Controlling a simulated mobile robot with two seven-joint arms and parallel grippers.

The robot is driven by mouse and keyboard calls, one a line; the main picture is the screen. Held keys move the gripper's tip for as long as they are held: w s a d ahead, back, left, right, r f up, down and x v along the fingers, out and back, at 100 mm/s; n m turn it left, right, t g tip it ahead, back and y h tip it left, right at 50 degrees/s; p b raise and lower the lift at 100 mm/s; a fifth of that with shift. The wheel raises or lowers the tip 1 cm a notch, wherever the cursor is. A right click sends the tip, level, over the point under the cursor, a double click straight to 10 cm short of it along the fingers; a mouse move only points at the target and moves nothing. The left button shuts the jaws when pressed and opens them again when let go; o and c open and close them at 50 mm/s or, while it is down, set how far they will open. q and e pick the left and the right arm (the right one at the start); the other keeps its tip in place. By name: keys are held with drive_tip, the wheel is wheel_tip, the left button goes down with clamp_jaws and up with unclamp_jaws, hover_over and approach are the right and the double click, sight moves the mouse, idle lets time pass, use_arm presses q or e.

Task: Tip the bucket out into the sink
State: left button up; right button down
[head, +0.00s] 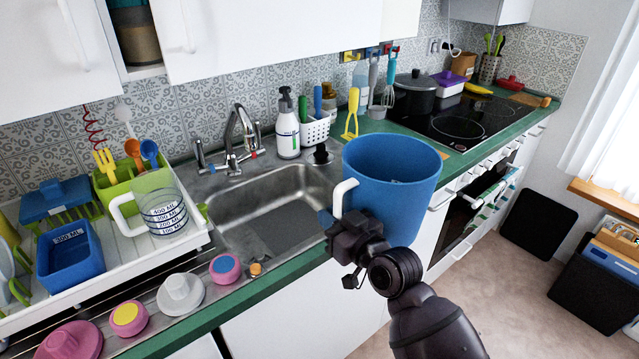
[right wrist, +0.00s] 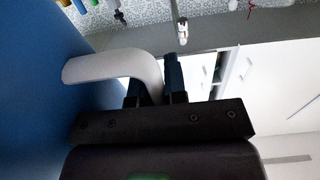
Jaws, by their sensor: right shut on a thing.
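A blue bucket (head: 395,190) with a white handle (head: 341,196) is upright in the head view, in front of the counter and just right of the sink. My right gripper (head: 345,222) is shut on its handle. In the right wrist view the bucket's blue wall (right wrist: 50,90) fills the left, and the white handle (right wrist: 110,65) passes between the fingers (right wrist: 155,82). What lies inside the bucket is hidden or too dark to tell. The steel sink (head: 230,205) has an empty-looking basin and a tap (head: 240,130) behind it. My left gripper is not in view.
Left of the sink stands a white drying rack (head: 197,232) with a measuring jug (head: 165,210) and a blue box (head: 70,258). A soap bottle (head: 288,125) and a white basket (head: 315,132) stand behind the basin. Several pink and white lids lie along the front left.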

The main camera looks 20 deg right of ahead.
use_arm(q)
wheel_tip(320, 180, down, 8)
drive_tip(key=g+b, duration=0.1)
drive_tip(key=b, duration=0.6)
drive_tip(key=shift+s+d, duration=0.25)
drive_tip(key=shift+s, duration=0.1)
use_arm(e)
drive_tip(key=w+d+r+n+g+y, duration=0.1)
drive_tip(key=w+r+n+g+y, duration=0.2)
drive_tip(key=w+n+g+y, duration=0.5)
drive_tip(key=shift+w+d+r+y, duration=0.15)
drive_tip(key=shift+w+d+y, duration=0.15)
drive_tip(key=shift+w, duration=0.75)
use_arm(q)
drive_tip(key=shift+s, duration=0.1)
